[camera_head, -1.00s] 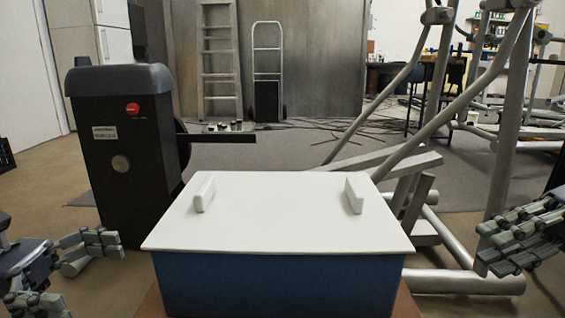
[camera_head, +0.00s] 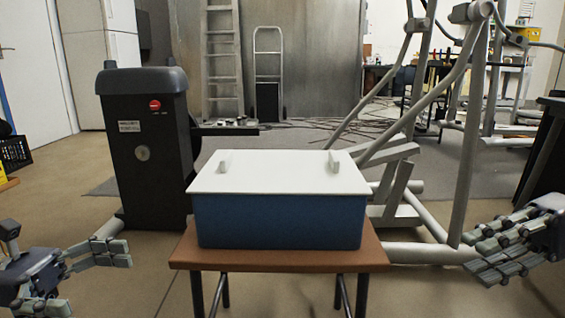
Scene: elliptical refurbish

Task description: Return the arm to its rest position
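My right gripper (camera_head: 497,248) is at the right edge of the head view, fingers spread and pointing left, with nothing between them. My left gripper (camera_head: 95,278) is at the lower left, its fingers apart and empty, pointing right. Both are well clear of a blue box (camera_head: 280,221) in the middle. The box has a white lid (camera_head: 275,175) lying on it, with two upright white handles. The box stands on a small table with a brown top (camera_head: 280,259) and dark legs.
A dark machine housing (camera_head: 150,160) with a red button stands behind the table at left. Grey elliptical frame tubes (camera_head: 470,140) rise behind at right. A black crate (camera_head: 14,152) lies at far left. A ladder and a hand truck (camera_head: 268,75) lean at the back wall.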

